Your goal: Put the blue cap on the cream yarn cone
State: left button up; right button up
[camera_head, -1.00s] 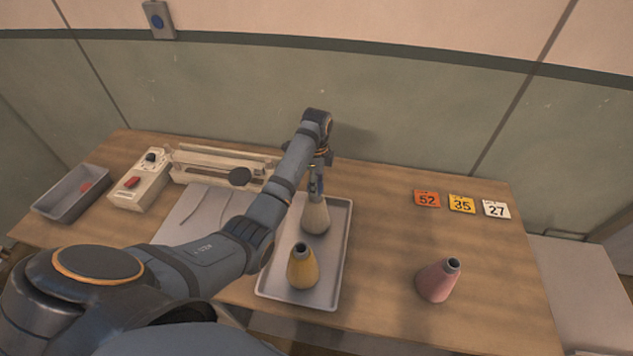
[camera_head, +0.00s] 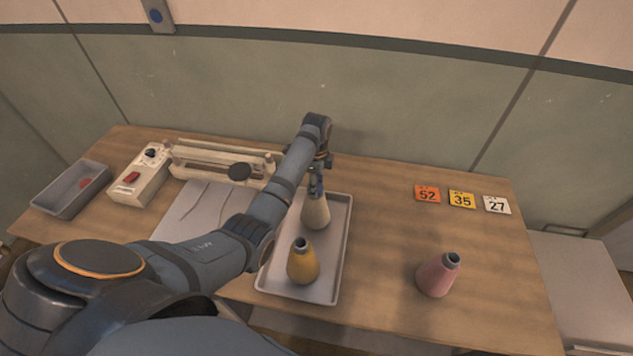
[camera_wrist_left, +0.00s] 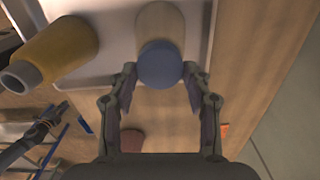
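The cream yarn cone (camera_head: 316,211) stands upright at the back of a grey tray (camera_head: 344,232). My left gripper (camera_head: 317,188) is over its top. In the left wrist view the round blue cap (camera_wrist_left: 160,65) lies over the narrow end of the cream cone (camera_wrist_left: 160,23). The fingertips of my left gripper (camera_wrist_left: 160,78) are on either side of the cap, with what looks like a narrow gap at each side. Whether the cap is fully seated is hidden. My right arm seems to show at the lower left of the wrist view (camera_wrist_left: 42,127), with its fingers unclear.
A yellow cone (camera_head: 302,265) stands in the tray's front part. A pink cone (camera_head: 437,275) stands on the table to the right. Number cards (camera_head: 461,199) lie at the back right. A switch box (camera_head: 140,174) and a grey bin (camera_head: 70,190) are at the left.

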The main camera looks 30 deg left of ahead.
pick_arm(q)
jog(key=o, duration=0.4)
notch_tip(320, 180, up, 8)
jog(key=shift+f, duration=0.2)
jog(key=shift+s+f, duration=0.1)
jog(key=shift+f, duration=0.05)
dwell(0.6)
